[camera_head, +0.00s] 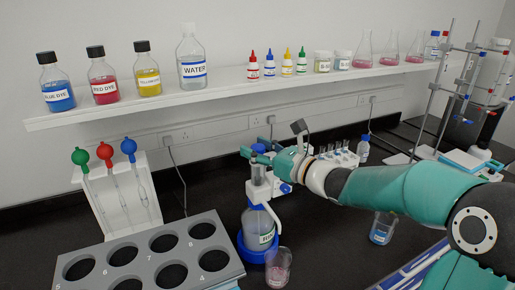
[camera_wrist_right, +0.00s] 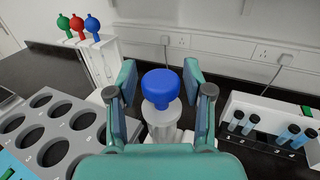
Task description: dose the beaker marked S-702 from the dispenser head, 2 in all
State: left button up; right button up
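The dispenser bottle (camera_head: 258,228) stands in a blue base, with its dispenser head (camera_head: 258,185) on top. In the right wrist view, the head's blue top knob (camera_wrist_right: 160,86) sits between the fingers of my right gripper (camera_wrist_right: 159,80). A gap shows on both sides. In the head view, my right gripper (camera_head: 258,154) is at the top of the dispenser head and partly hides it. A beaker with a little pink liquid (camera_head: 278,267) stands in front of the bottle. I cannot read S-702 on it. My left gripper is not in view.
A grey rack with round holes (camera_head: 150,262) is left of the bottle. A stand with colored-bulb pipettes (camera_head: 116,190) is behind it. A beaker with blue liquid (camera_head: 382,228) stands below my right arm. A shelf (camera_head: 200,101) with bottles runs along the wall.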

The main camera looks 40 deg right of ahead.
grip_shut()
jog(key=shift+r, duration=0.1)
jog(key=shift+r, duration=0.95)
jog(key=shift+o, duration=1.6)
grip_release()
jog(key=shift+s, duration=0.1)
jog(key=s+d, duration=0.1)
jog(key=s, duration=1.1)
